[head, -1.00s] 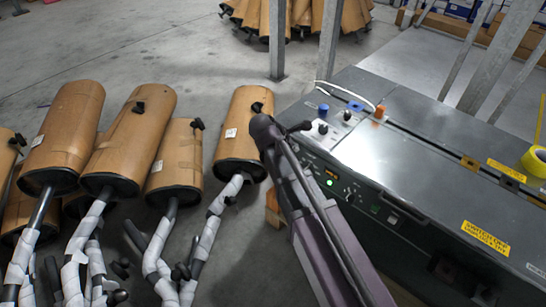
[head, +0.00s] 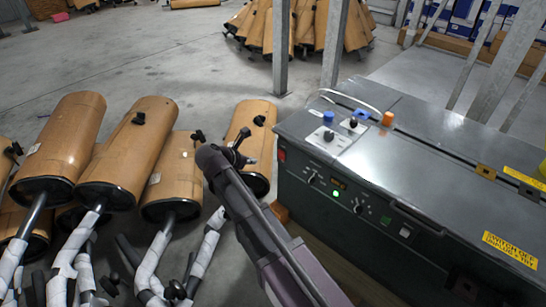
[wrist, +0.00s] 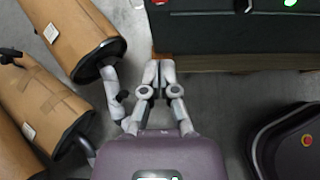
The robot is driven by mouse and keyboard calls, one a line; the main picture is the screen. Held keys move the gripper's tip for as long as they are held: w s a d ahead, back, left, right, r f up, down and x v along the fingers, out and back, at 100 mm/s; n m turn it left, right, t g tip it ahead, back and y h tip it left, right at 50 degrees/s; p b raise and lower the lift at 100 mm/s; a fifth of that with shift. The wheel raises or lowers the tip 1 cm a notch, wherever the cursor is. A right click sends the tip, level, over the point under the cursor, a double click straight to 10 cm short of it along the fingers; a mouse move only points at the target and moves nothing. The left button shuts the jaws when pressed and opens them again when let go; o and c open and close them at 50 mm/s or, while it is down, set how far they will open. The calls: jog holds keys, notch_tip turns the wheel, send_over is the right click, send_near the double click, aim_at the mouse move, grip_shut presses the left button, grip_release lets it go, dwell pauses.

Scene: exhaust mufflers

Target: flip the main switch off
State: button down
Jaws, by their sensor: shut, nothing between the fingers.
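The machine (head: 370,195) is a dark grey box on the right in the head view. A small red switch (head: 281,154) sits at the left end of its front panel. This looks like the main switch; its position is too small to read. A red part, cut by the top edge of the wrist view (wrist: 160,2), appears to be the same switch. A green lamp (head: 334,194) is lit to its right. My gripper (head: 243,148) is left of the panel, apart from the switch. In the wrist view its fingertips (wrist: 159,68) are together and empty, pointing toward the machine.
Front knobs (head: 311,176) lie between the red switch and the lamp. Blue, black and orange knobs (head: 388,118) stand on top. Wrapped mufflers (head: 130,150) stand close on the left. A wooden support (wrist: 230,62) lies under the machine in the wrist view.

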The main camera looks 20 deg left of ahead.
jog(key=shift+f, duration=0.1)
jog(key=b, duration=0.6)
send_near(281, 156)
jog(key=x, duration=0.5)
jog(key=shift+a+f, duration=0.2)
jog(key=shift+f, duration=0.35)
jog(key=shift+w+d, duration=0.3)
jog(key=shift+w, duration=0.3)
